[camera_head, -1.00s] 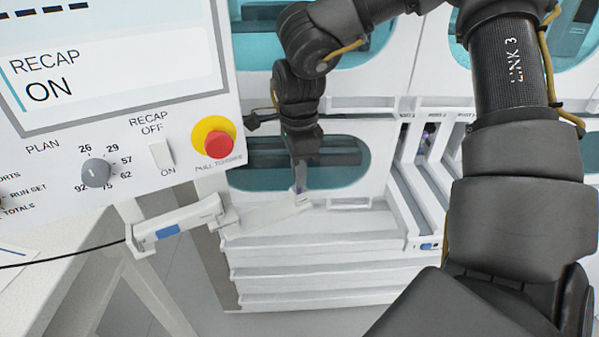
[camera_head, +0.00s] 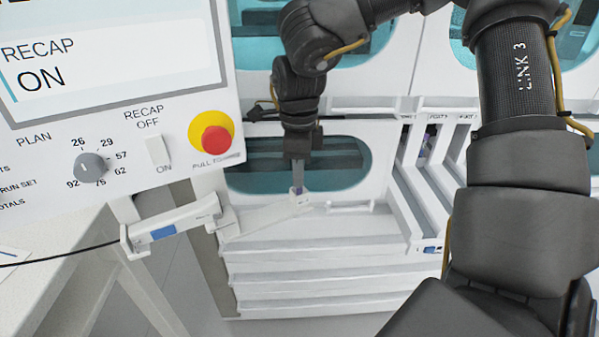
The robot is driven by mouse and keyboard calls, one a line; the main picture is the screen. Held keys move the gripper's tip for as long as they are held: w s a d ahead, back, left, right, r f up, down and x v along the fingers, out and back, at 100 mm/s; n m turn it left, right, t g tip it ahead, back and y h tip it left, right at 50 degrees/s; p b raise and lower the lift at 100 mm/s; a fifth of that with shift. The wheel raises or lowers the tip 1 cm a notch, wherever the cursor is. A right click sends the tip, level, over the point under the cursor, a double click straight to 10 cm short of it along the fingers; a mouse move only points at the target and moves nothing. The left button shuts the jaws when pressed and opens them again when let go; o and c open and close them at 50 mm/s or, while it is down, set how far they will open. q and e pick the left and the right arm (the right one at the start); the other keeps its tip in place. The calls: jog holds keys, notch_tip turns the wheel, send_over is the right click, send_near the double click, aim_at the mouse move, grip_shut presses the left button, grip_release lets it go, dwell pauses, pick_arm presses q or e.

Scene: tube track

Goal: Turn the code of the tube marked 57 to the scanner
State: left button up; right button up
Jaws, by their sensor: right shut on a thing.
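My right gripper (camera_head: 298,184) points straight down over the white tube track (camera_head: 290,268), at the front of the blue-windowed machine. It is shut on a small tube, of which only a purple and white bit (camera_head: 298,191) shows between and under the fingertips. Its number and code cannot be read. A white device with a blue patch, seemingly the scanner (camera_head: 172,224), sits on a bracket to the left of the gripper, with a cable running off left. The gripper and tube are apart from it. My left gripper is not in view.
A control panel (camera_head: 120,120) fills the upper left, with a plan knob (camera_head: 91,167), a recap switch (camera_head: 158,152) and a red button (camera_head: 215,139). White rack lanes (camera_head: 425,185) lie to the right. My right arm covers the right side.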

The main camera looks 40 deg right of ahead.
jog(key=shift+f+m+b, duration=0.15)
jog(key=shift+m+b, duration=0.25)
jog(key=shift+m, duration=0.1)
jog(key=shift+f, duration=0.1)
dwell(0.3)
jog(key=o, duration=0.8)
notch_tip(320, 180, up, 11)
jog(key=shift+f+p, duration=0.1)
jog(key=shift+p, duration=0.7)
